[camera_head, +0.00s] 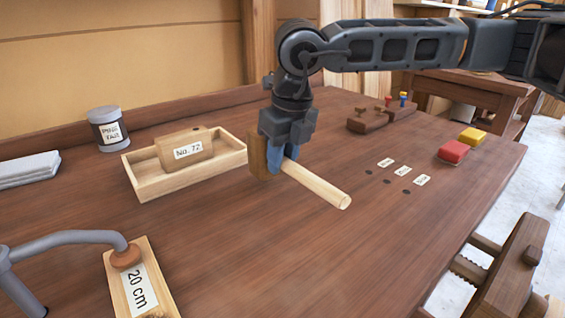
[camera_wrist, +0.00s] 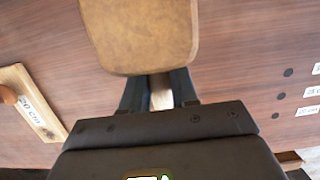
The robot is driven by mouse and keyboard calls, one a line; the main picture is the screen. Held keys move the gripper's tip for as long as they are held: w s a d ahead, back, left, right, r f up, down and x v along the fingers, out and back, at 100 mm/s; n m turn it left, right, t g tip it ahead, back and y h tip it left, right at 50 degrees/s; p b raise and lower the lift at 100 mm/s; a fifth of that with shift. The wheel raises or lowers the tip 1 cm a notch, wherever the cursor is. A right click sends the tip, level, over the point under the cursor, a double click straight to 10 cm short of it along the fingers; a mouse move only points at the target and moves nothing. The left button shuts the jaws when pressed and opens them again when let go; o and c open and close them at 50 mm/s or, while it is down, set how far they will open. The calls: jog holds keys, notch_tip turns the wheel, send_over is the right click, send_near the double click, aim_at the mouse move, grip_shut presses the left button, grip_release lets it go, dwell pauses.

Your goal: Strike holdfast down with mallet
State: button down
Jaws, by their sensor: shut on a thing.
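My gripper (camera_head: 284,158) is shut on the handle of a wooden mallet. The mallet (camera_head: 320,186) has a pale round handle pointing towards the lower right, and its brown head is just left of the fingers. In the wrist view the mallet head (camera_wrist: 140,35) fills the upper middle, beyond the fingers (camera_wrist: 160,92). The grey metal holdfast (camera_head: 70,240) stands at the lower left, and its curved arm ends in a brown pad over a board (camera_head: 150,285) labelled "20 cm". The mallet is above the bench, well apart from the holdfast.
A shallow wooden tray (camera_head: 150,188) holds a wooden block (camera_head: 185,150) labelled "No. 72". A pine tar tin (camera_head: 108,128) and folded cloth (camera_head: 28,168) stand at the back left.

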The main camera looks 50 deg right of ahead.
jog(key=shift+r+p, duration=0.85)
jog(key=shift+r, duration=2.15)
jog(key=c, duration=1.4)
grip_release()
jog(key=shift+c, duration=0.2)
grip_shut()
